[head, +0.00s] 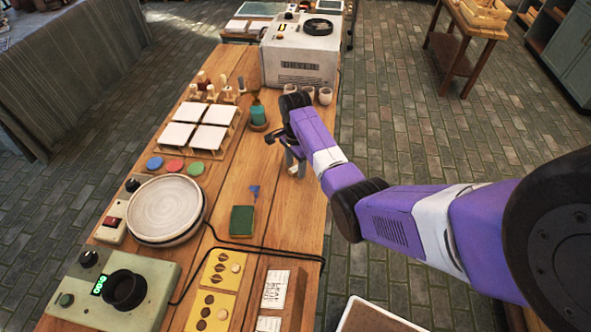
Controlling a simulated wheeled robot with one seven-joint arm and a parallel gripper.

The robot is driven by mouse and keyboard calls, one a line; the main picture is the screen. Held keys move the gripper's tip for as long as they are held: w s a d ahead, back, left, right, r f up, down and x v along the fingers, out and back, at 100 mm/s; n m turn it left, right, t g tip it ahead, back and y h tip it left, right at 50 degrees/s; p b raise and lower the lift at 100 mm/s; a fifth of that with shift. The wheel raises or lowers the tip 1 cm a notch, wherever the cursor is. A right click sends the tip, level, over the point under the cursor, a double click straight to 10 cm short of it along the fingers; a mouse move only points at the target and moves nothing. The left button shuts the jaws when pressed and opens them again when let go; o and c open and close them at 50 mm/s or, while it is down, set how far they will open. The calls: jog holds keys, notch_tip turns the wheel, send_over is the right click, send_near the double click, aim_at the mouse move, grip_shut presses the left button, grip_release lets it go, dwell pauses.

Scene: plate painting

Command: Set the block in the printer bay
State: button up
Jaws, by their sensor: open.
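My gripper (283,153) hangs over the right part of the wooden table, open, with nothing visible between its fingers. No printer bay is clearly identifiable. A pale green device (150,290) with a lit display and a black round holder stands at the near left. A white boxy machine (300,62) with a printed label stands at the far end.
White tiles (209,112) sit on a wooden rack left of the gripper. A round grey plate (165,209), coloured discs (175,167), a teal bottle (258,114) and small white cups (325,96) stand around. Yellow cards (210,311) and a black cable lie near.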

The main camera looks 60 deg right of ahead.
jog(key=shift+f, duration=0.2)
grip_shut()
jog(key=shift+r, duration=0.15)
